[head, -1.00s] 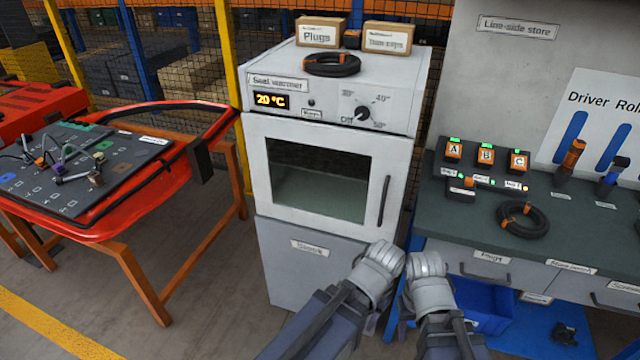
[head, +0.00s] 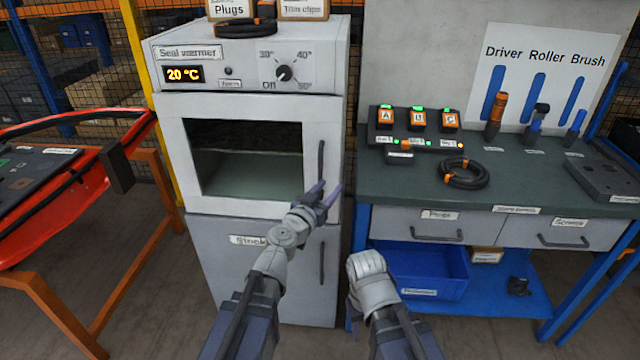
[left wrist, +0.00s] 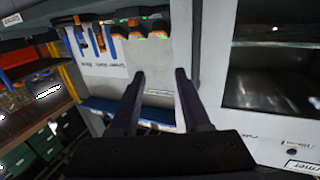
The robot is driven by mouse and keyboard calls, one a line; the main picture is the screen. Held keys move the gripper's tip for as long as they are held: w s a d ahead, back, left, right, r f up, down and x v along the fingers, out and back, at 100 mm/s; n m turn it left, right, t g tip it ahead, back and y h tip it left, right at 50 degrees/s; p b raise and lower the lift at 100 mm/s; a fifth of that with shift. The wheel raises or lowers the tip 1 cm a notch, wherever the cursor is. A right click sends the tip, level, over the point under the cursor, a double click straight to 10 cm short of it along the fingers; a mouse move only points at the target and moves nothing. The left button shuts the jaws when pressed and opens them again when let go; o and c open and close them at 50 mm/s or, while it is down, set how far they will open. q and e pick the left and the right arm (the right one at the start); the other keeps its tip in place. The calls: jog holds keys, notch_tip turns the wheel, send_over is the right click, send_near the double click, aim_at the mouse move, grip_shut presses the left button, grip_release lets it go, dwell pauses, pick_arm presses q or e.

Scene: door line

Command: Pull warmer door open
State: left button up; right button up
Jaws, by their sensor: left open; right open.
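The seal warmer (head: 250,75) is a white cabinet with a shut, windowed door (head: 180,150). The door's dark vertical handle (head: 321,165) is on its right side. My left gripper (head: 326,190) is open and empty, its fingertips in front of the handle's lower end. In the left wrist view my left gripper's (left wrist: 160,74) two fingers are apart with nothing between them; the door window (left wrist: 275,65) is to their right. I cannot tell whether a finger touches the handle. My right gripper (head: 368,268) is lower, in front of the bench; its fingers are hidden.
Below the door is a grey stock cupboard (head: 220,262) with its own handle. The green-topped bench (head: 400,185) stands close on the right, with a blue bin (head: 425,270) below. Floor between table and warmer is free.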

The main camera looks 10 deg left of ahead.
aim_at(320, 171)
pick_arm(q)
jog(key=shift+w+a+f+n+t+y, duration=0.1)
jog(key=shift+w+a+n+t+y, duration=0.25)
jog(key=shift+w, duration=1.15)
jog(key=shift+w+a+r+n+t+y, duration=0.1)
jog(key=shift+w+a+n+y, duration=0.35)
jog(key=shift+w, duration=1.05)
jog(key=shift+w+a+f+n+t+y, duration=0.1)
jog(key=shift+w+a+n+t+y, duration=0.35)
jog(key=shift+w, duration=1.05)
jog(key=shift+a+m, duration=0.15)
jog(key=shift+m, duration=0.1)
grip_shut()
